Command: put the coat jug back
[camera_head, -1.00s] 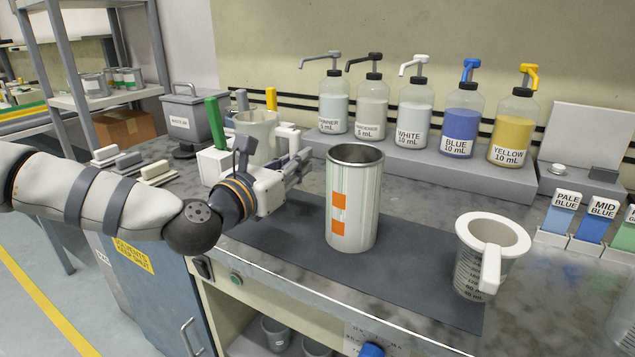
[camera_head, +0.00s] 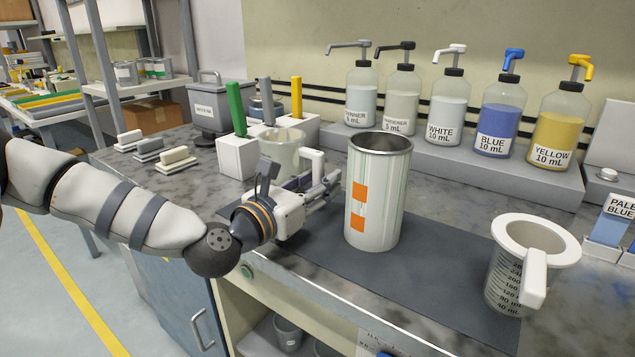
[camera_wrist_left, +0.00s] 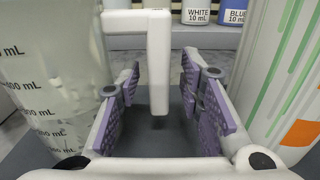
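A clear measuring jug (camera_head: 281,152) with a white handle (camera_head: 313,163) stands on the bench behind my left gripper (camera_head: 328,190). In the left wrist view the jug (camera_wrist_left: 50,85) fills the left side, and its handle (camera_wrist_left: 158,65) hangs between my two purple-padded fingers (camera_wrist_left: 160,108). The fingers are open, with a gap visible on the handle's right side. A second jug (camera_head: 505,282) with a white rim and handle stands at the right on the dark mat. I cannot tell which one is the coat jug. My right gripper is not in view.
A tall striped can (camera_head: 376,205) stands on the dark mat (camera_head: 440,265), close to the right of my left gripper. Pump bottles (camera_head: 500,130) line a grey ledge behind. White blocks with coloured handles (camera_head: 238,150) stand behind the first jug.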

